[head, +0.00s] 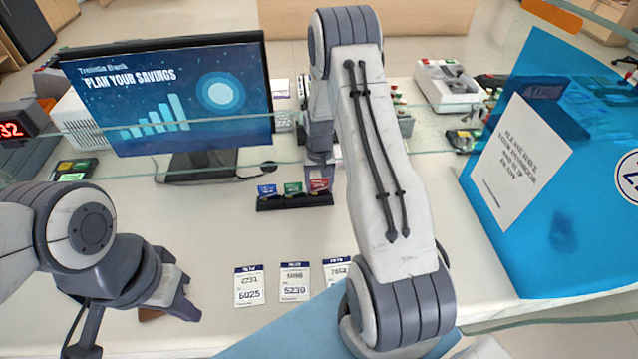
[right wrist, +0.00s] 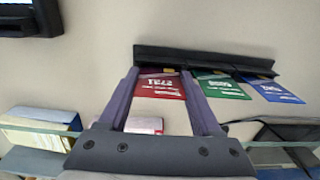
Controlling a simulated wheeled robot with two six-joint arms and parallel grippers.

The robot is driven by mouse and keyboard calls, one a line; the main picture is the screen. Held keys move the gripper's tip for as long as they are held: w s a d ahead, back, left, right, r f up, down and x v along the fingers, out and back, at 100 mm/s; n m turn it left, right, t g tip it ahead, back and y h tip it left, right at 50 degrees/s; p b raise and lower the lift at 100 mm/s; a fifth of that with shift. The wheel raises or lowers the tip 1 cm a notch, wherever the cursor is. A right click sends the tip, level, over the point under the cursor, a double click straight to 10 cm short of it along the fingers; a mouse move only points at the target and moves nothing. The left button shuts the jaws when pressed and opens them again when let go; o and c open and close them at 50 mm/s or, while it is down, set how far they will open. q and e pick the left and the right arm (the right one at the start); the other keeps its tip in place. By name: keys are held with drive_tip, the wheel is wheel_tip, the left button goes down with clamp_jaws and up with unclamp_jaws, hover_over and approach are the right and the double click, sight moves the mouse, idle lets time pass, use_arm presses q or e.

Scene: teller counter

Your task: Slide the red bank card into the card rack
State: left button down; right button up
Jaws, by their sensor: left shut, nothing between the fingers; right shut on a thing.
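The red bank card (right wrist: 160,88) is between the fingers of my right gripper (right wrist: 168,80), which is shut on it. The card's far end meets the dark card rack (right wrist: 200,58), in line with a green card (right wrist: 222,88) and a blue card (right wrist: 272,88) standing there. How deep the red card sits is hidden. In the head view the rack (head: 295,202) stands on the counter with the red card (head: 319,185) at its right end, under my right gripper (head: 319,172). My left gripper (head: 182,305) is shut and empty at the lower left, away from the rack.
Several white number slips (head: 295,282) lie in front of the rack. A monitor (head: 170,95) stands behind it at the left. A blue panel with a notice (head: 522,150) stands at the right. The counter between rack and slips is clear.

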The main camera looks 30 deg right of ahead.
drive_tip(key=shift+f, duration=0.15)
drive_tip(key=o, duration=1.4)
drive_tip(key=shift+c, duration=0.2)
wheel_tip(320, 180, up, 7)
drive_tip(key=p, duration=0.5)
